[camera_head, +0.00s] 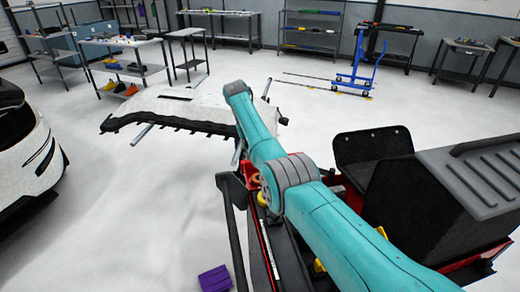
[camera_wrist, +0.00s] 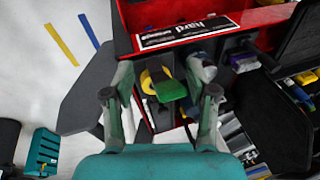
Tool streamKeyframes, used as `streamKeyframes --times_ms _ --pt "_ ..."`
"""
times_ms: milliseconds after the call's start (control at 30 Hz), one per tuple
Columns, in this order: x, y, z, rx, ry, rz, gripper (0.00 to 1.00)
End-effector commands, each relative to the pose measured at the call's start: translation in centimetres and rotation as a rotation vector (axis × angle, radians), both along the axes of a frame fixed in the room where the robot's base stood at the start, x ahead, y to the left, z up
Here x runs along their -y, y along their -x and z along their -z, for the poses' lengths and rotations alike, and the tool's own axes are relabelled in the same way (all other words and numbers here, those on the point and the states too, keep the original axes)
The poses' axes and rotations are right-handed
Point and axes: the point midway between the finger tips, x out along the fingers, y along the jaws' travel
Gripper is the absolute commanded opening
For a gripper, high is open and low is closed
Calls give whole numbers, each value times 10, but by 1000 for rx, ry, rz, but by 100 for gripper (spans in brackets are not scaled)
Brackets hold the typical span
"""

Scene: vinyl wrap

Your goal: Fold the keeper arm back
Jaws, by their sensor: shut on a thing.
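In the wrist view my gripper (camera_wrist: 164,70) has its two fingers spread on either side of a green block (camera_wrist: 171,90) with a yellow round part (camera_wrist: 152,78) beside it. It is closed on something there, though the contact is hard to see. I take the green block to be the keeper arm's end, but cannot be sure. It sits at the edge of a red cart (camera_wrist: 122,24) with a black-and-white label (camera_wrist: 188,33). In the head view my arm hides the gripper; the red cart (camera_head: 335,183) shows beside and behind my arm.
Dark panels (camera_wrist: 84,95) (camera_wrist: 268,122) flank the cart area, with bins of small items at right. In the head view a white panel with a black edge (camera_head: 185,105) stands beyond, and a white car (camera_head: 25,145) at left. A purple block (camera_head: 215,279) lies below; floor between is clear.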

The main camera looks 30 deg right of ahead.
Motion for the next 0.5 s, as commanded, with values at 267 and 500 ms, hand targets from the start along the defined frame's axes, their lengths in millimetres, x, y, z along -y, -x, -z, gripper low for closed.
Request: streamKeyframes --times_ms 267,500 --pt "0 -1 -2 4 0 -1 62" --pt "1 -3 -7 9 3 1 62"
